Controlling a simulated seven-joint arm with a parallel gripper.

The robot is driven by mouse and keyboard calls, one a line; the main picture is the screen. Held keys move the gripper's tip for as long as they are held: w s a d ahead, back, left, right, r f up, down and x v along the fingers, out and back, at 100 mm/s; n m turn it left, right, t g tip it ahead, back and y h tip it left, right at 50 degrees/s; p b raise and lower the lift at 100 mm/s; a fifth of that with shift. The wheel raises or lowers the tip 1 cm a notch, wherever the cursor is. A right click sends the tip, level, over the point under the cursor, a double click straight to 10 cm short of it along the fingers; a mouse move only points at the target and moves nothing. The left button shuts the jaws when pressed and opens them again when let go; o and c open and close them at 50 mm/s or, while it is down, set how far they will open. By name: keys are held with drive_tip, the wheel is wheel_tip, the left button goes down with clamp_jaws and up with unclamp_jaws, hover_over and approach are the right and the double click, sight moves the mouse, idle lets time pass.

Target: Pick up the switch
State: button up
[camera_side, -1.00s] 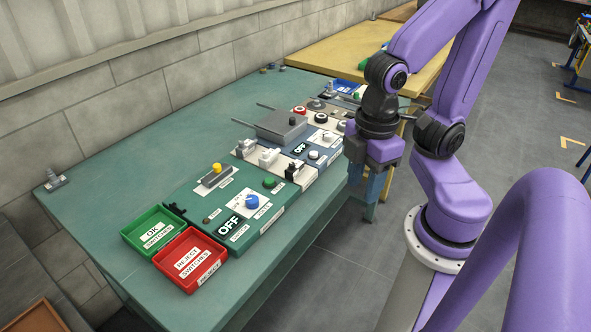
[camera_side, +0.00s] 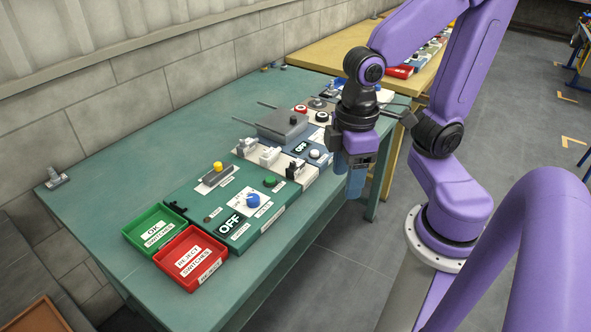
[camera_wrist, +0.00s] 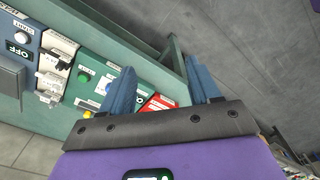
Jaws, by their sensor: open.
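Several small switch-like parts stand on a white panel (camera_side: 283,178) at the middle of the green bench: a grey one (camera_side: 246,146), a white one (camera_side: 268,156) and a dark-and-white one (camera_side: 294,169). I cannot tell which is the task's switch. Whitish parts on the white panel also show at the left of the wrist view (camera_wrist: 50,84). My gripper (camera_side: 348,180) hangs beyond the bench's front edge, to the right of the white panel. Its two blue fingers are apart with nothing between them in the wrist view (camera_wrist: 160,75).
A green OK tray (camera_side: 152,222) and a red REJECT tray (camera_side: 178,246) sit at the bench's near end. A green panel with a blue knob (camera_side: 252,201) and yellow button (camera_side: 217,167) lies beside them. The bench's left side is mostly clear.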

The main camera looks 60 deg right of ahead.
drive_tip(key=w+d+m, duration=0.1)
drive_tip(key=w+m, duration=0.7)
drive_tip(key=w, duration=0.1)
drive_tip(key=m, duration=1.9)
hover_over(296, 160)
drive_tip(key=a, duration=0.2)
drive_tip(key=f, duration=1.4)
drive_tip(key=shift+s+a+f, duration=0.1)
drive_tip(key=shift+s+f, duration=0.1)
drive_tip(key=shift+f, duration=0.05)
drive_tip(key=f, duration=0.2)
drive_tip(key=s+f, duration=0.1)
drive_tip(key=f, duration=0.1)
drive_tip(key=shift+f, duration=0.1)
drive_tip(key=shift+w+f, duration=0.1)
drive_tip(key=shift+f, duration=0.5)
